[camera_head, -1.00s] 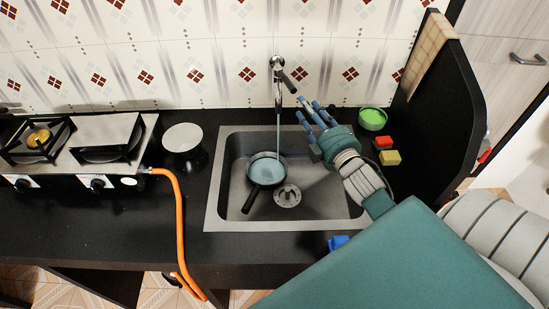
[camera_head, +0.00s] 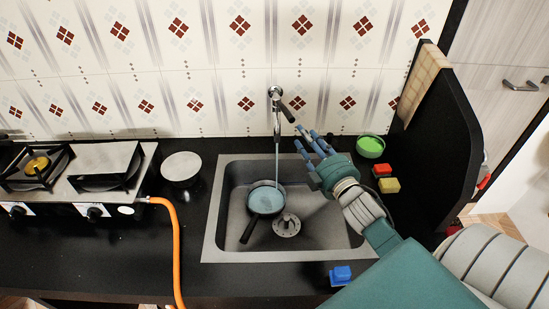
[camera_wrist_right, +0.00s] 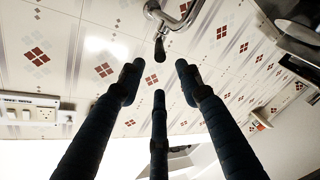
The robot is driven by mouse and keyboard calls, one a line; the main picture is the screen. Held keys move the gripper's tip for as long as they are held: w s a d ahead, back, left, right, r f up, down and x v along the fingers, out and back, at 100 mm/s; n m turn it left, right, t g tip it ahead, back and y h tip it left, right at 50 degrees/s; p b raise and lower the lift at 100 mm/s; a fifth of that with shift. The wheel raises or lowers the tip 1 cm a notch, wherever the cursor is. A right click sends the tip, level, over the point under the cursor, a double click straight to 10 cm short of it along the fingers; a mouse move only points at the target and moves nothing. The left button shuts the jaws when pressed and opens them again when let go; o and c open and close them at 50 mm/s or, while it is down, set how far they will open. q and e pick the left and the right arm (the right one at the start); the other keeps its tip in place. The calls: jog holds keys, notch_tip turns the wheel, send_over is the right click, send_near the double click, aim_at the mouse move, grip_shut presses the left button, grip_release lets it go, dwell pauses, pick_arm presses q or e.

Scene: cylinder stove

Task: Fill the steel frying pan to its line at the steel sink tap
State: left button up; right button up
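The steel frying pan (camera_head: 266,198) sits in the steel sink (camera_head: 212,225), its dark handle pointing toward the front left. A thin stream of water (camera_head: 277,160) runs from the wall tap (camera_head: 276,93) into the pan, and bluish water covers its bottom. I cannot make out the fill line. My right gripper (camera_head: 306,140) is open and empty, to the right of the stream and just below the tap's dark lever (camera_head: 288,114). In the right wrist view its spread fingers (camera_wrist_right: 157,75) point toward the tap (camera_wrist_right: 175,14) and lever tip (camera_wrist_right: 159,48), apart from them. My left gripper is not visible.
A gas stove (camera_head: 75,180) with an orange hose (camera_head: 176,245) stands at left. A round white-topped item (camera_head: 181,166) is beside the sink. A green bowl (camera_head: 371,146), red and yellow sponges (camera_head: 388,185) and a black side panel (camera_head: 440,140) lie right. A blue object (camera_head: 341,273) is in front.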

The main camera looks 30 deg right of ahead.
aim_at(288, 117)
jog(key=w+m+b, duration=0.3)
jog(key=w+d+m+b, duration=0.1)
jog(key=w+m+b, duration=0.1)
jog(key=w+m, duration=0.1)
jog(key=w+d+m+b, duration=0.1)
jog(key=w+m+b, duration=0.2)
jog(key=w, duration=0.1)
jog(key=shift+w+h+b, duration=0.25)
jog(key=shift+h+b, duration=0.05)
jog(key=shift+w+d+f, duration=0.1)
jog(key=shift+w+f, duration=0.05)
jog(key=shift+w, duration=0.55)
jog(key=shift+c, duration=0.3)
grip_shut()
